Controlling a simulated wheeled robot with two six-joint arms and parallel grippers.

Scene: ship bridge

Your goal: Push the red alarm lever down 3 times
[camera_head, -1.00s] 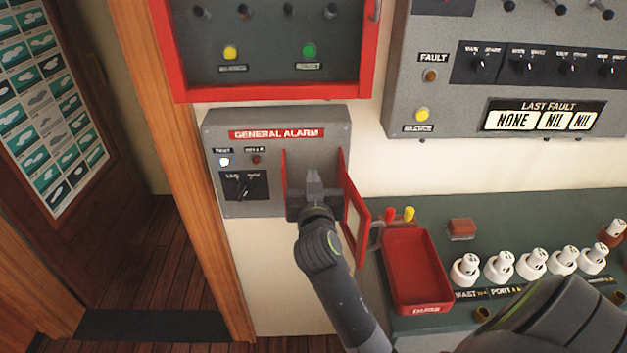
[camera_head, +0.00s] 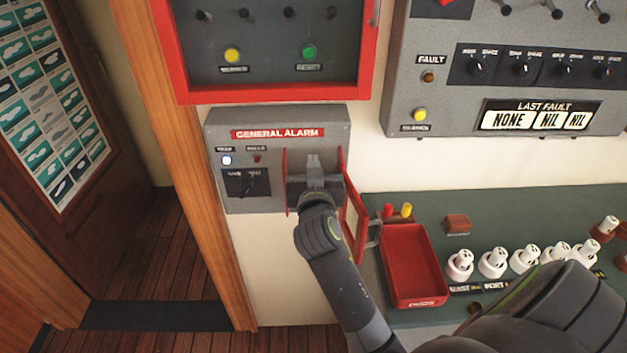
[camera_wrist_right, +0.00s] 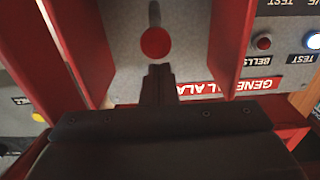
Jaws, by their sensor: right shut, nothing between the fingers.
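The grey general alarm box (camera_head: 230,128) hangs on the wall in the head view, with its small red-framed door (camera_head: 354,215) swung open to the right. My right gripper (camera_head: 314,162) is shut and empty, in front of the box's opening between its red side walls. In the right wrist view the red round knob of the alarm lever (camera_wrist_right: 156,43) shows close beyond the shut fingertips (camera_wrist_right: 159,70), with a small visible gap in the picture. The wrist picture is upside down. The lever is hidden behind the gripper in the head view. My left gripper is not seen.
A red tray (camera_head: 408,250) and several white plugs (camera_head: 493,263) stand on the green console to the right. A red-framed panel (camera_head: 270,97) sits just above the alarm box. The open door is close beside my right arm.

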